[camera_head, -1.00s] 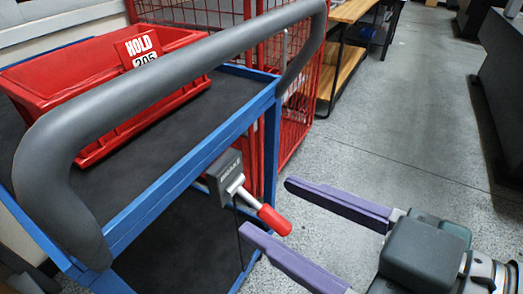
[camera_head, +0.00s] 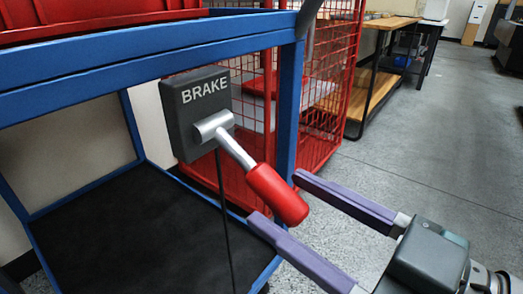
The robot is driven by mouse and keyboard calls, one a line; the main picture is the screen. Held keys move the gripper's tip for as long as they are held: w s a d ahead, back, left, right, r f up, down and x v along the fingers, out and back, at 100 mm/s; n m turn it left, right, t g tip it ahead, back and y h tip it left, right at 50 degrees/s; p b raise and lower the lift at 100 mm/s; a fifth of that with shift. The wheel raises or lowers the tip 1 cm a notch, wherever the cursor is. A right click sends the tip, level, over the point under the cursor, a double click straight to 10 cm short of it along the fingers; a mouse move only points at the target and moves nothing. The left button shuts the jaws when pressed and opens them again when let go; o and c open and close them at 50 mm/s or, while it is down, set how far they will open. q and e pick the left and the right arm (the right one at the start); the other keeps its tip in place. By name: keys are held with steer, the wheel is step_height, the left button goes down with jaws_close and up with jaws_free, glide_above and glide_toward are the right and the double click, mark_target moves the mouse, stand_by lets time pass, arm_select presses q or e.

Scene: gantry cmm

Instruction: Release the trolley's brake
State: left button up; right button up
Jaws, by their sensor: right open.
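The trolley's blue frame (camera_head: 288,110) fills the left of the view. A dark box marked BRAKE (camera_head: 196,112) is fixed to it under the upper rail. A lever with a silver shaft and a red grip (camera_head: 277,194) comes out of the box and slopes down to the right. My right gripper (camera_head: 280,198) comes in from the lower right, with two purple fingers apart. Its fingertips are at the red grip, one above and one below it in the picture. I cannot tell whether they touch it. My left gripper is not in view.
A red bin (camera_head: 100,12) sits on the trolley's top. The dark lower shelf (camera_head: 120,235) is bare. A red wire cage (camera_head: 335,85) stands behind the trolley, and a wooden-topped bench (camera_head: 390,22) beyond it. Grey floor (camera_head: 440,150) is open on the right.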

mark_target(257, 183)
steer(key=b+x, duration=0.1)
steer(key=x, duration=0.4)
steer(key=shift+w+a, duration=0.1)
steer(key=shift+w, duration=0.05)
jaws_close()
stand_by(0.4)
stand_by(0.9)
